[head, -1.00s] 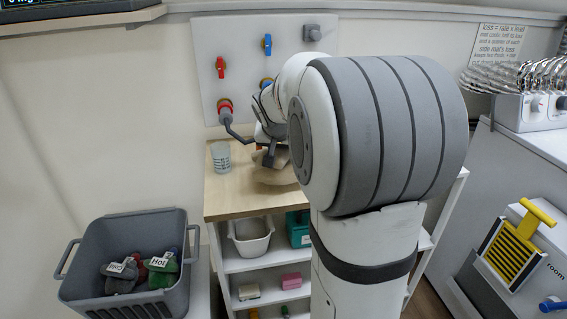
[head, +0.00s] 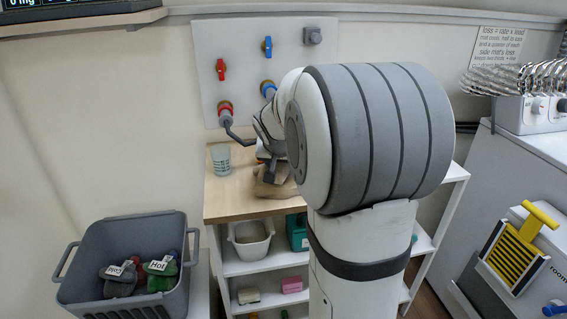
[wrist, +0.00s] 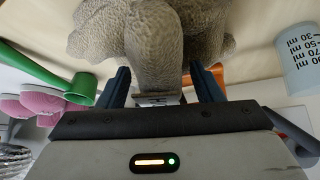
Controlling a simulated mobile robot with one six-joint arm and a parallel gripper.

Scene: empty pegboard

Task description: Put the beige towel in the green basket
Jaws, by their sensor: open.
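The beige towel (head: 277,187) lies bunched on the wooden top of the shelf unit, partly hidden by my arm in the head view. In the wrist view the towel (wrist: 150,35) fills the top middle, and a fold of it hangs between my fingers. My gripper (wrist: 162,88) is open, with one finger on each side of this fold; I cannot tell whether they touch it. It also shows at the towel in the head view (head: 268,170). A green bin (head: 298,231), likely the green basket, stands on the shelf below, partly hidden by my arm.
A clear measuring cup (head: 221,160) stands left of the towel. A pegboard panel (head: 240,50) with valves is behind. A white bin (head: 250,240) sits beside the green bin. A grey crate (head: 85,240) with labelled items stands at lower left.

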